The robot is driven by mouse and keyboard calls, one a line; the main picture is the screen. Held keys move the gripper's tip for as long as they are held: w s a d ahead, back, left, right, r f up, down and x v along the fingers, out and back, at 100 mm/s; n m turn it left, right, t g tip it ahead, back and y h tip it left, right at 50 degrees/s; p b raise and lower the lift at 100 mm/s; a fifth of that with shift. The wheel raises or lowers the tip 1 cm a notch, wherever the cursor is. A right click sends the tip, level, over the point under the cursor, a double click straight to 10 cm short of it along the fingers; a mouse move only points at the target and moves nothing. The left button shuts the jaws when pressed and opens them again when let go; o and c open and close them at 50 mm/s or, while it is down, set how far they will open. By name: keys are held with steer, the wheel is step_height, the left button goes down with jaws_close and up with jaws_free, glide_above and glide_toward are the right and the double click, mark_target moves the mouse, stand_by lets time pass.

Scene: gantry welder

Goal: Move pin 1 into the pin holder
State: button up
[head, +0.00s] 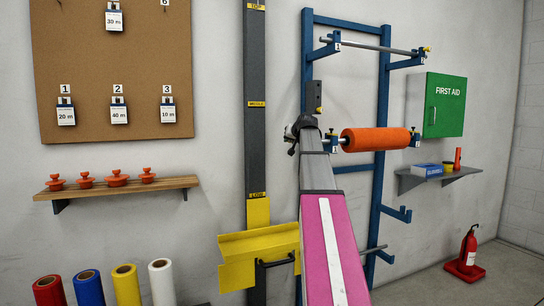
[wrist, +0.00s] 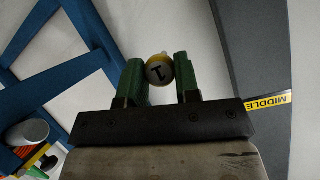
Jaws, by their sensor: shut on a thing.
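Pin 1 (wrist: 158,72), a round grey end with a yellow edge and a black "1", is in the wrist view. My gripper (wrist: 160,62) is shut on it, with a green finger on each side. In the head view my arm reaches up to the wall beside the blue rack; its wrist hides the fingers and the pin.
The blue rack (head: 384,110) stands close right of my arm, with an orange roller (head: 376,140) on it. A dark vertical post (head: 256,110) and yellow tray (head: 237,262) are at left. A green first aid box (head: 444,105) hangs right. Bare wall lies between post and rack.

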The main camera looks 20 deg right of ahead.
steer(key=s+d+r+n+y, duration=0.1)
steer(key=s+d+r, duration=0.3)
steer(key=d+r, duration=0.5)
steer(key=s+d+r+n+y, duration=0.1)
steer(key=s+d+r, duration=0.3)
steer(key=d+r, duration=0.6)
steer(key=shift+s+r, duration=0.2)
steer(key=shift+r, duration=0.25)
